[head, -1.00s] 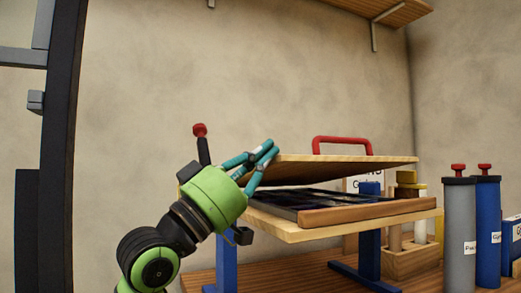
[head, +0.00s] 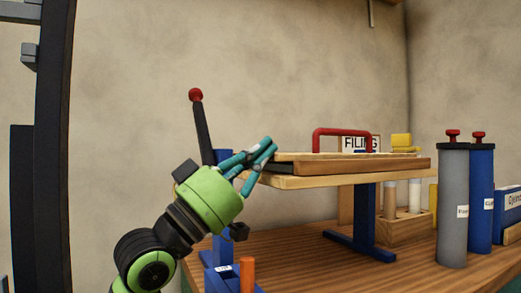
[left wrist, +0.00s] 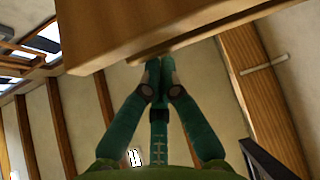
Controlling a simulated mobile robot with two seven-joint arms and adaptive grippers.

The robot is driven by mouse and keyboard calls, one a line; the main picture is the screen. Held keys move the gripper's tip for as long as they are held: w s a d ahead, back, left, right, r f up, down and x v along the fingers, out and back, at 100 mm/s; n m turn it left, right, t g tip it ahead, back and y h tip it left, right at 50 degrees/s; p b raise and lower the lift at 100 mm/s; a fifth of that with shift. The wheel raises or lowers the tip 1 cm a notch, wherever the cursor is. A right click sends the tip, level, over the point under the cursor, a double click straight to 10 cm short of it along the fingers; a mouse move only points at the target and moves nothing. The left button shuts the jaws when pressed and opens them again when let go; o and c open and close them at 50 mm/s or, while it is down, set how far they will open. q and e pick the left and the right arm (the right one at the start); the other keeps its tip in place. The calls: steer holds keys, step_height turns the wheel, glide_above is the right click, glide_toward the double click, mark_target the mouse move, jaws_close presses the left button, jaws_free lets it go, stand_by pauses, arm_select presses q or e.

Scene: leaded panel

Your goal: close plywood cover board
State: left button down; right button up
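The plywood cover board (head: 300,156) lies about level on the wood-edged panel on its raised stand, with no clear gap visible beneath it. Its red handle (head: 342,131) stands up on top. My left gripper (head: 268,149) is at the board's left end, its fingers close beside the stand top's left edge. In the left wrist view the teal fingertips (left wrist: 159,68) come together with nothing visible between them, just under a wooden edge (left wrist: 150,30). Whether they touch the wood is unclear. The panel's face is hidden. My right gripper is out of view.
The stand's wooden top (head: 330,181) rests on blue legs (head: 364,215) above the workbench (head: 320,265). A lever with a red knob (head: 196,95) rises behind my left gripper. Grey (head: 453,205) and blue (head: 481,200) canisters stand at right.

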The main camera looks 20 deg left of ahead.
arm_select(q)
steer(key=shift+f, duration=0.45)
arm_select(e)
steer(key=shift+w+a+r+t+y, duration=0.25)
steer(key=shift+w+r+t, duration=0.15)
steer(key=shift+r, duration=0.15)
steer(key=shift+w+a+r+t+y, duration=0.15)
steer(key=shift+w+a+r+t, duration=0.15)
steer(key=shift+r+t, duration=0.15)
arm_select(q)
steer(key=shift+d, duration=0.1)
